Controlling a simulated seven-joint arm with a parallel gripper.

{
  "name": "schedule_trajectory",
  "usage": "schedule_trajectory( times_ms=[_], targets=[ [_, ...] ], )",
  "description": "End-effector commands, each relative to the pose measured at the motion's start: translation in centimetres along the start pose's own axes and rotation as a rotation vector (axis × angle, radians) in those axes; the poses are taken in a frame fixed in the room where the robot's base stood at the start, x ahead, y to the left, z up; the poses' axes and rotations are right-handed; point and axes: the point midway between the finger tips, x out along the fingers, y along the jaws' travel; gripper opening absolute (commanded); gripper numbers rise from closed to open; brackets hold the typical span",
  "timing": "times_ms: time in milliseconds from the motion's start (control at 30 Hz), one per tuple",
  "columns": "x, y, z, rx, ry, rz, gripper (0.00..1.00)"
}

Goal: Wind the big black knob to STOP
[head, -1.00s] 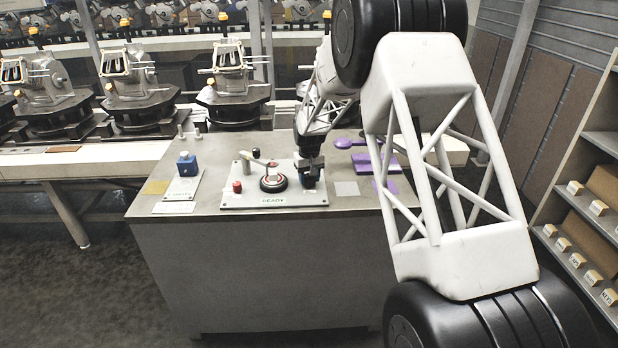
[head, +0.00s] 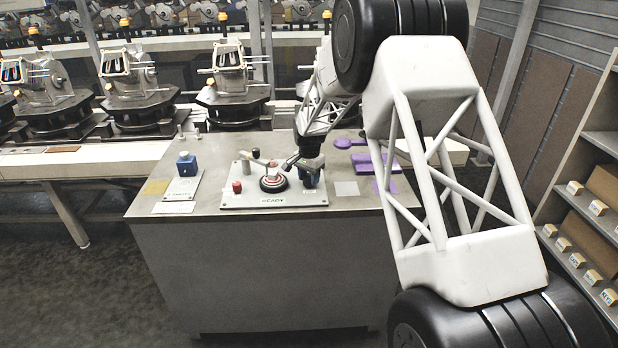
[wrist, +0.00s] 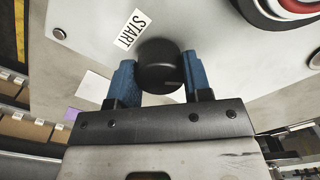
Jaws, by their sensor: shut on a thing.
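The big black knob (wrist: 158,66) sits on the light control plate (wrist: 85,30) in the wrist view, with a white START label (wrist: 132,29) close beside it. My gripper (wrist: 158,80) is shut on the knob, one blue finger on each side. In the head view my gripper (head: 309,178) is at the right end of the control plate (head: 232,200), and it hides the knob there. No STOP label can be read, and I cannot tell which way the knob points.
Left of my gripper are a black dial with a red and white ring (head: 273,184) and a red button (head: 237,187). A READY sign (head: 272,201) is at the plate's front. A blue-topped box (head: 187,165) stands left; purple items (head: 376,163) lie right on the bench (head: 170,212).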

Motion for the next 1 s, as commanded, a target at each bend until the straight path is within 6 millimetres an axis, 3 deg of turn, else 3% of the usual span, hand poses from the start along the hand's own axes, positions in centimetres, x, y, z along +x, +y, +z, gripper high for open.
schedule_trajectory(
  times_ms=[600,1000],
  targets=[
    [-0.10,0.02,0.00,0.572,0.001,-0.001,0.22],
    [-0.11,0.03,0.01,0.794,0.000,-0.001,0.22]
  ],
)
